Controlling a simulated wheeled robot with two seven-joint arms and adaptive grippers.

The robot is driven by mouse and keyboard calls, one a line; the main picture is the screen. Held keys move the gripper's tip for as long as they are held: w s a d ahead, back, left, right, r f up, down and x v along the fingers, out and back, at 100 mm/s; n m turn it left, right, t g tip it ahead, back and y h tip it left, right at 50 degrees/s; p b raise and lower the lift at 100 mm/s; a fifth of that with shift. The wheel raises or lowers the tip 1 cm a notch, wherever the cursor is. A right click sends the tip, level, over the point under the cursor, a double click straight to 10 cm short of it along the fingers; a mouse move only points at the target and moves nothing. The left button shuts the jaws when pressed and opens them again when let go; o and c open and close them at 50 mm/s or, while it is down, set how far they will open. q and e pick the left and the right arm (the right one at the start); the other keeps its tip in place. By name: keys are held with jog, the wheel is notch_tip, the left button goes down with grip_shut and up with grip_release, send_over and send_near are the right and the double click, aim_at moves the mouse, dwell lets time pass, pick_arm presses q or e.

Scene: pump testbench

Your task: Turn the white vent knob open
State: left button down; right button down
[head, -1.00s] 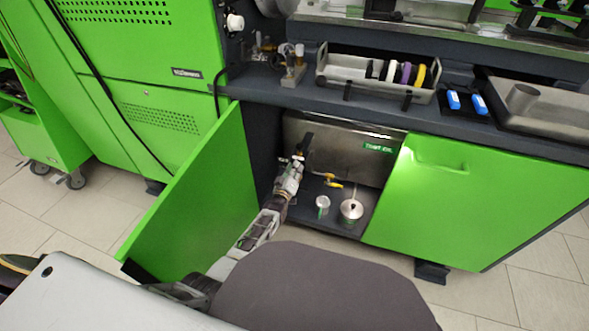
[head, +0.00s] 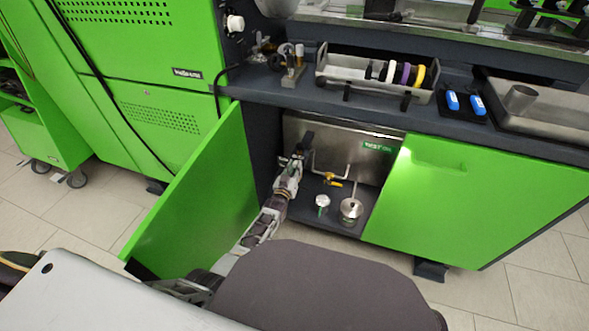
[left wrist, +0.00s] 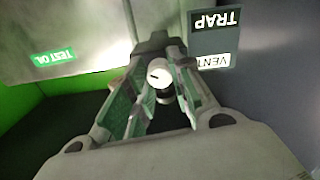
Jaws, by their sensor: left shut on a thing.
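The white vent knob (left wrist: 159,74) shows in the left wrist view, between the green-lined fingers of my left gripper (left wrist: 160,88). A dark mark shows on its pale face. Beside it is a sign reading TRAP and VENT (left wrist: 215,40). In the head view my left gripper (head: 302,148) reaches into the open cabinet, at its left side, and is shut on the knob. The arm and gripper hide the knob there. My right gripper is not in view.
The open green door (head: 200,195) stands left of my arm. Inside are a steel test oil tank (head: 345,142), a yellow-handled valve (head: 333,183), a small metal cup (head: 322,201) and a lidded metal can (head: 351,210). A closed green door (head: 470,205) is at right.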

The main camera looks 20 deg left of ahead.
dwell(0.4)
pick_arm(q)
jog(key=c, duration=1.3)
grip_release()
jog(key=shift+o, duration=0.5)
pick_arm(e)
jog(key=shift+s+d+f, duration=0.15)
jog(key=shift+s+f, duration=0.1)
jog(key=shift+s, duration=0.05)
pick_arm(q)
jog(key=s, duration=1.2)
jog(key=shift+a, duration=0.2)
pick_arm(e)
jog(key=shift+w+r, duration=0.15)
